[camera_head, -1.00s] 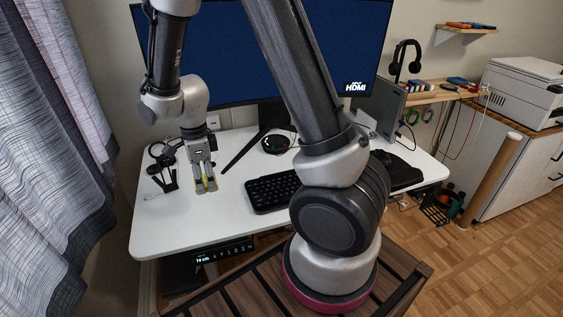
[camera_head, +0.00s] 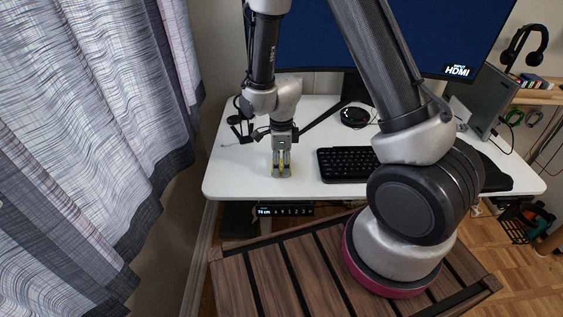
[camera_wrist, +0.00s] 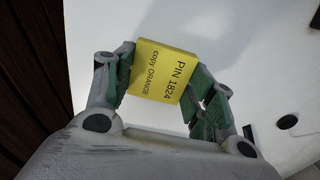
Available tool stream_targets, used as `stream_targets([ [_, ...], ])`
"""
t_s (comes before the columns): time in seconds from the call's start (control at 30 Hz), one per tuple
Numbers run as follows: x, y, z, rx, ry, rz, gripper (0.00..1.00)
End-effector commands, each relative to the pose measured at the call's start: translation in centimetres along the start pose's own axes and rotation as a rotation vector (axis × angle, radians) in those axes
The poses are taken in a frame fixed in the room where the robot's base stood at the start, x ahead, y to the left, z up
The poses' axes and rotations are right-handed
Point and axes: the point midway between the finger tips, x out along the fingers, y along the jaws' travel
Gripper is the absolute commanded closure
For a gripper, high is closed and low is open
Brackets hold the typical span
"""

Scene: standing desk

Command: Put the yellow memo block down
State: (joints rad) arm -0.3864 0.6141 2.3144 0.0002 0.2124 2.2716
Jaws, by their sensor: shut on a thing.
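The yellow memo block (camera_wrist: 164,72) shows in the wrist view with the printed words "PIN 1824 copy ORANGE". My gripper (camera_wrist: 160,85) is shut on it, with green-padded fingers on its two sides. In the head view my gripper (camera_head: 282,171) points down over the left part of the white desk (camera_head: 235,178). Only a little yellow of the block shows between the fingers there. I cannot tell whether the block touches the desk top.
A black keyboard (camera_head: 347,164) lies to the right of my gripper. A small black stand (camera_head: 238,124) is at the desk's left, and a round black device (camera_head: 355,117) sits below the monitor (camera_head: 440,30). The desk's front left is bare. Curtains (camera_head: 90,150) hang at left.

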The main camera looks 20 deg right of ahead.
Motion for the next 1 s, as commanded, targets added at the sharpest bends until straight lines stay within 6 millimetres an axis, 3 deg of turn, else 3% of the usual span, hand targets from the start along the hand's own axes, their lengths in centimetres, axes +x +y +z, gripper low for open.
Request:
stream_targets([
  [0.2, 0.3, 0.0, 0.0, 0.000, 0.001, 0.001, 0.69],
  [0.23, 0.3, 0.0, 0.0, 0.000, 0.001, 0.001, 0.42],
  [0.33, 0.3, 0.0, 0.0, 0.000, 0.001, 0.001, 0.24],
  [0.73, -0.3, 0.0, 0.0, 0.000, -0.001, -0.001, 0.24],
  [0.87, -2.2, -0.1, 0.1, 0.000, -0.003, -0.003, 0.24],
  [1.0, -5.5, -0.1, 0.1, 0.000, -0.004, -0.005, 0.24],
])
